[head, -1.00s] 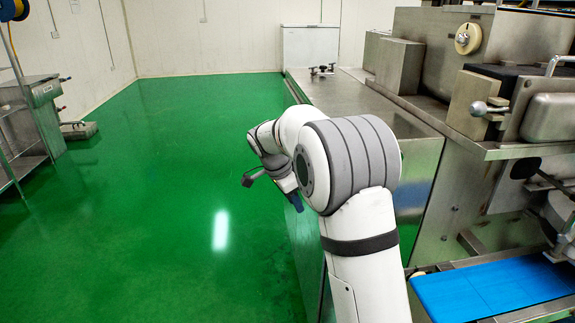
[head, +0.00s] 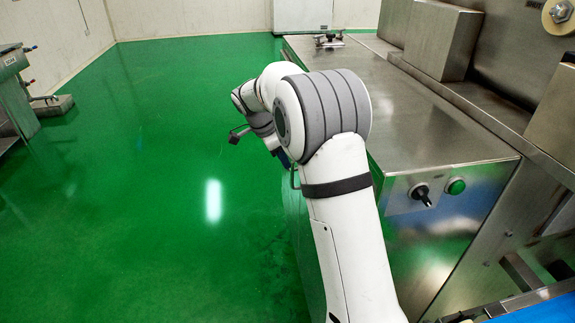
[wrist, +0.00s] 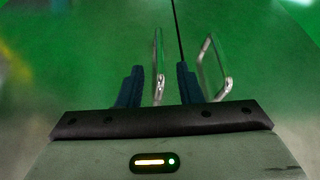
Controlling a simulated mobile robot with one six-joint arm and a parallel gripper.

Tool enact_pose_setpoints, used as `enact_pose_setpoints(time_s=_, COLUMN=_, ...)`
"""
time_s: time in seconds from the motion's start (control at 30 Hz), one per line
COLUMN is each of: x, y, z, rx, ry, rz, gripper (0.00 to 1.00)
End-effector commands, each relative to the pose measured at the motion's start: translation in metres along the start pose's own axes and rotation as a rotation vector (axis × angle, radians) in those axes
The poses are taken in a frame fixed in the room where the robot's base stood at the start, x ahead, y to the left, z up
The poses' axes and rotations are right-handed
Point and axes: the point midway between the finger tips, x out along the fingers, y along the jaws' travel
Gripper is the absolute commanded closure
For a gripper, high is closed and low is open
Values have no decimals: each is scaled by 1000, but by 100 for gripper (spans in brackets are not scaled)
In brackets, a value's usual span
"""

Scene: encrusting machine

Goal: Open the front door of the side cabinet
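The side cabinet (head: 430,133) is a long stainless steel box at the right in the head view; my arm hides part of its left-facing front. In the wrist view its shiny steel front (wrist: 100,35) reflects the green floor and has a dark vertical seam. Two metal bar handles show there, one on each side of the seam: the left handle (wrist: 158,65) and the right handle (wrist: 213,70). My gripper (wrist: 159,82) has blue fingers set apart. The left handle appears between them, not visibly clamped; the right handle is outside, right of the right finger.
A black knob (head: 422,194) and a green button (head: 456,186) are on the cabinet's near end. Taller machine housings (head: 440,40) stand at the right. A steel rack (head: 15,95) stands at the far left. The green floor (head: 130,200) left of the cabinet is clear.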

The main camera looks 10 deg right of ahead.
Motion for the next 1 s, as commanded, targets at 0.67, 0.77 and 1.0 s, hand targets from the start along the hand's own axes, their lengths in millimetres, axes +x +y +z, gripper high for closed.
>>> enact_pose_setpoints(time_s=0.67, x=71, y=0, z=1, rx=-1, ry=-1, rz=0, gripper=68)
enact_pose_setpoints(time_s=0.77, x=71, y=0, z=1, rx=-1, ry=-1, rz=0, gripper=68)
enact_pose_setpoints(time_s=1.0, x=70, y=0, z=1, rx=-2, ry=-1, rz=-1, gripper=84)
